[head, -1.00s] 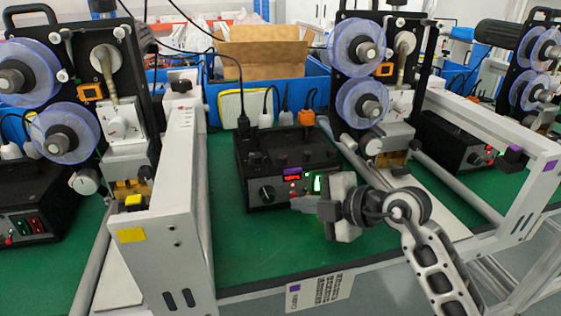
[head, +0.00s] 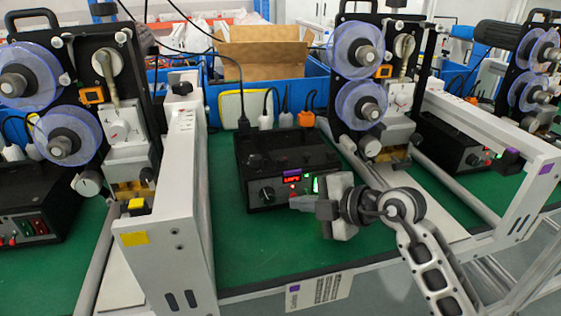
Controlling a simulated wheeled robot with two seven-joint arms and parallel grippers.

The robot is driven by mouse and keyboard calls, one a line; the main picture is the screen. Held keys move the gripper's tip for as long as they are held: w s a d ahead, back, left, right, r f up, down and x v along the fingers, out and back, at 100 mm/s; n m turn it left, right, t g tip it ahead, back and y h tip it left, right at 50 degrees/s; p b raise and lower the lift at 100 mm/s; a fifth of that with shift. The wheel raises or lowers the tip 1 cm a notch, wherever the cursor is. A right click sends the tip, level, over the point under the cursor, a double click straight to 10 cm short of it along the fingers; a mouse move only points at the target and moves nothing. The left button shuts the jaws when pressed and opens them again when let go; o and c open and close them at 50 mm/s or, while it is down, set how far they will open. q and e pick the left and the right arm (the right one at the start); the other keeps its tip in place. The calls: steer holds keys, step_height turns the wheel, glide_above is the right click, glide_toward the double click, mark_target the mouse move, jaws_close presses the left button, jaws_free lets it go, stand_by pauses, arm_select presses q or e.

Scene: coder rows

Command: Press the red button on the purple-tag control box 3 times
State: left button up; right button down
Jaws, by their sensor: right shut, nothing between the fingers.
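The purple-tag control box (head: 262,167) is black and stands on the green mat in the middle of the head view. A purple tag (head: 291,173) sits above its red display. Its front carries a knob, small red lights or buttons and a green-lit switch (head: 316,185); which one is the red button is too small to tell for sure. My right gripper (head: 296,203) is shut and empty. Its tip is at the box's lower front, just below the small red parts; I cannot tell whether it touches. My left gripper is not in view.
A grey frame with a yellow tag (head: 134,238) stands left, another with a purple tag (head: 546,168) right. Reel machines (head: 355,75) stand behind. Other black control boxes (head: 448,143) are at both sides. The green mat (head: 245,245) in front is clear.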

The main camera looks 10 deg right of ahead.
steer(key=shift+s+d+p, duration=0.1)
steer(key=shift+s+p, duration=0.15)
steer(key=shift+p, duration=0.05)
steer(key=shift+s+r+p, duration=0.1)
steer(key=shift+s+p, duration=0.35)
steer(key=s+p, duration=0.2)
steer(key=s, duration=0.2)
steer(key=shift+s+p, duration=0.15)
steer(key=shift+p, duration=0.25)
steer(key=shift+s, duration=0.45)
